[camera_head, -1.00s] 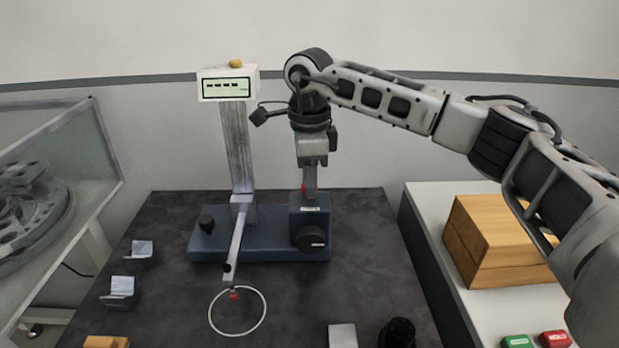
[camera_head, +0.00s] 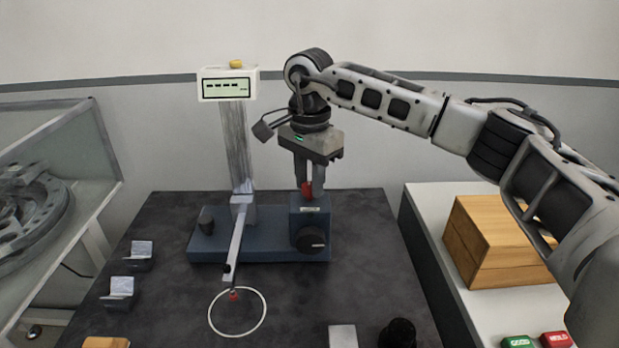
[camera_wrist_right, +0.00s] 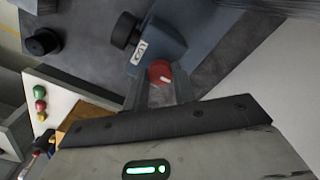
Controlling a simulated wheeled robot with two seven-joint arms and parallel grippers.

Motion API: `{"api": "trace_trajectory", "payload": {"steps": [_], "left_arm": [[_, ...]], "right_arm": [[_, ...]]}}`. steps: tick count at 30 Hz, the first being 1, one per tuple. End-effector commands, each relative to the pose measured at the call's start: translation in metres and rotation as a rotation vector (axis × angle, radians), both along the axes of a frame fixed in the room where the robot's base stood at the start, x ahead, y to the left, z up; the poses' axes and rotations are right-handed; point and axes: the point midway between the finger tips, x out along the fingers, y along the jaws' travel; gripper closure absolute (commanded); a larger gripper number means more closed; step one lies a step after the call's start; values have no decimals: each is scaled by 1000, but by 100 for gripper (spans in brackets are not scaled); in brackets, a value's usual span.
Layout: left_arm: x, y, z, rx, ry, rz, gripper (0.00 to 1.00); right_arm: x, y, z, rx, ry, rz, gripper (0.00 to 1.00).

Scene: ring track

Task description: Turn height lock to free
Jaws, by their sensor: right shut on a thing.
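A red knob (camera_head: 306,188) with a white mark stands on top of the blue block (camera_head: 310,215) at the right end of the blue stand base; I take it to be the height lock. It also shows in the right wrist view (camera_wrist_right: 160,72), between the fingertips. My right gripper (camera_head: 309,184) points down from above and is shut on this red knob. The fingers partly cover the knob in the head view. My left gripper is not in view.
The stand has a grey column (camera_head: 236,150), a display (camera_head: 228,86) and an arm (camera_head: 236,240) reaching forward over a white ring (camera_head: 238,330) on the dark mat. A black dial (camera_head: 311,239) is on the block's front. A wooden box (camera_head: 495,245) stands at right.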

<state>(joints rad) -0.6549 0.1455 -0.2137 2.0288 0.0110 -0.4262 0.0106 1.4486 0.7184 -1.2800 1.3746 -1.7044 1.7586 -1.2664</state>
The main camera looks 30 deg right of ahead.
Motion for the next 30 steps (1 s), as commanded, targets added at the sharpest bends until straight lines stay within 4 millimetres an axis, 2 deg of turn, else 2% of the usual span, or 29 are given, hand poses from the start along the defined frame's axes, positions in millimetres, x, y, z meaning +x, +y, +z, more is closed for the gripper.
{"api": "trace_trajectory", "payload": {"steps": [16, 17, 19, 30], "left_arm": [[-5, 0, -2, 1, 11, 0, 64], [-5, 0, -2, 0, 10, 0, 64], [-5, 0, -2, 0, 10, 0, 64], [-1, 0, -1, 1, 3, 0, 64]], "right_arm": [[1, 0, 2, 3, -5, 27, 96], [1, 0, 2, 3, -5, 27, 71], [1, 1, 2, 3, -5, 27, 52], [1, 0, 5, 1, -3, 25, 52]]}}
